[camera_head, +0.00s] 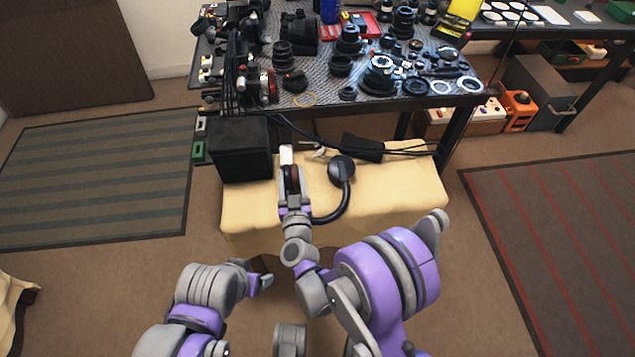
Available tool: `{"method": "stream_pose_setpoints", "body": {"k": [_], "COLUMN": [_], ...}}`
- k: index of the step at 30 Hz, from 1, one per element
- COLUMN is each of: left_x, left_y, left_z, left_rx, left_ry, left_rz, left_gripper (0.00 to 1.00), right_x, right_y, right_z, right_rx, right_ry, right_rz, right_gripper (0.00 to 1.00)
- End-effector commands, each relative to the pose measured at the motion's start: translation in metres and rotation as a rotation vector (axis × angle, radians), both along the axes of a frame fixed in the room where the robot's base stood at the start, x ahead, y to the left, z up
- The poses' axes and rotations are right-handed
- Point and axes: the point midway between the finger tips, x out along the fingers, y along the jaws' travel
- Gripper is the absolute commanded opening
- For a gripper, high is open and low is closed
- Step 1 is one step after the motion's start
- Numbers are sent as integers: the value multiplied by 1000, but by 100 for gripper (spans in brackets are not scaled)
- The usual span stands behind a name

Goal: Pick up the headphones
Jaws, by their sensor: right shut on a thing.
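The black headphones (341,170) lie on the cream-covered bench (405,200). One round ear cup faces up, and the dark band curves from it down and left toward my right gripper. My right gripper (292,176) reaches over the bench from the front and is shut on the headphones at their left end. That end is mostly hidden between the fingers. Whether the headphones touch the bench all along cannot be told.
A black box (240,148) stands on the bench's left end. A dark cabled item (362,147) lies behind the headphones. The worktable (320,107) behind is crowded with lens parts, and cables hang from it. The bench's right part is clear.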

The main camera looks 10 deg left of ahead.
Motion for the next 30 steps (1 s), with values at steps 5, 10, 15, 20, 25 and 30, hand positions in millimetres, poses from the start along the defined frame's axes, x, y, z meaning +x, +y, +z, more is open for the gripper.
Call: {"method": "stream_pose_setpoints", "body": {"k": [5,10,15,20,25,30], "left_x": [0,0,0,-1,-2,-3], "left_y": [0,0,0,0,0,0], "left_z": [0,0,0,6,18,28], "left_rx": [0,0,0,0,0,0], "left_ry": [0,0,0,-2,-6,-10], "left_rz": [0,0,0,0,0,0], "left_gripper": [80,80,80,80,80,80], "right_x": [0,0,0,-1,-1,-1], "right_y": [0,0,0,0,0,0], "right_z": [0,0,1,16,52,83], "right_rx": [0,-1,-1,-1,-1,-1], "right_ry": [0,0,-1,-1,-2,-1], "right_rz": [0,0,0,0,0,0], "right_gripper": [1,0,0,0,0,0]}}
